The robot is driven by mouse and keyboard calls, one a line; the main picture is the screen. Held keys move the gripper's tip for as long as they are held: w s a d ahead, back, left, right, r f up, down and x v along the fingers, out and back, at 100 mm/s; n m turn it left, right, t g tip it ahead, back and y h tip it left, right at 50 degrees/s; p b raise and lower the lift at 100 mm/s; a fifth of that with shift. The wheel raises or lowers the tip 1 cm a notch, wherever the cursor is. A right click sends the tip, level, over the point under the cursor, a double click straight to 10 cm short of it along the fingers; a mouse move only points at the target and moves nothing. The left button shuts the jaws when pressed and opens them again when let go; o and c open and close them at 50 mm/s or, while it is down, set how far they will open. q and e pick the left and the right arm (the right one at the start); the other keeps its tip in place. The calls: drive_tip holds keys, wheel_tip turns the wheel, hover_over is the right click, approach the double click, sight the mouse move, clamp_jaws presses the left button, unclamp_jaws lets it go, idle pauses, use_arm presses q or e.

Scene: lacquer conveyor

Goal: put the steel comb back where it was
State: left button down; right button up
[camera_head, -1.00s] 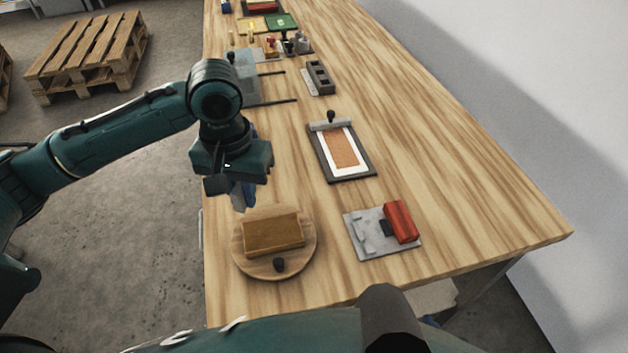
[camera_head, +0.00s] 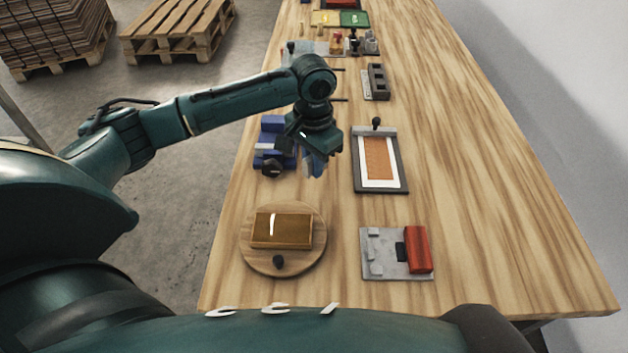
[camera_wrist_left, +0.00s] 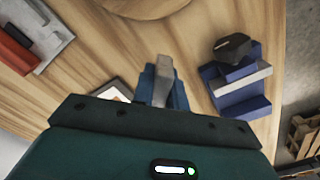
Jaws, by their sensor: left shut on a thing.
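My left gripper (camera_head: 315,166) is shut above the table, between a blue stepped block and a dark framed board. In the left wrist view its blue fingers (camera_wrist_left: 162,88) close on a narrow grey piece (camera_wrist_left: 160,76), which looks like the steel comb; most of it is hidden, and no teeth can be made out. The blue block (camera_head: 273,124) stands near the table's left edge, with a pale strip across it and a black knob. It also shows in the left wrist view (camera_wrist_left: 242,98), beside the gripper and apart from it. My right gripper is not in view.
A round wooden board (camera_head: 258,263) bears a brown block (camera_head: 283,231). A grey plate (camera_head: 387,270) with a red block (camera_head: 418,249) lies to its right. The dark framed board (camera_head: 400,181) lies beyond. The wooden table (camera_head: 500,200) is clear on the right.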

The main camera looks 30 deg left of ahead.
sight(314, 191)
use_arm(q)
drive_tip(key=shift+f, duration=2.65)
drive_tip(key=shift+d+f, duration=0.1)
drive_tip(key=c, duration=1.4)
unclamp_jaws()
wheel_tip(314, 191, up, 12)
drive_tip(key=shift+r, duration=0.1)
drive_tip(key=shift+s, duration=0.1)
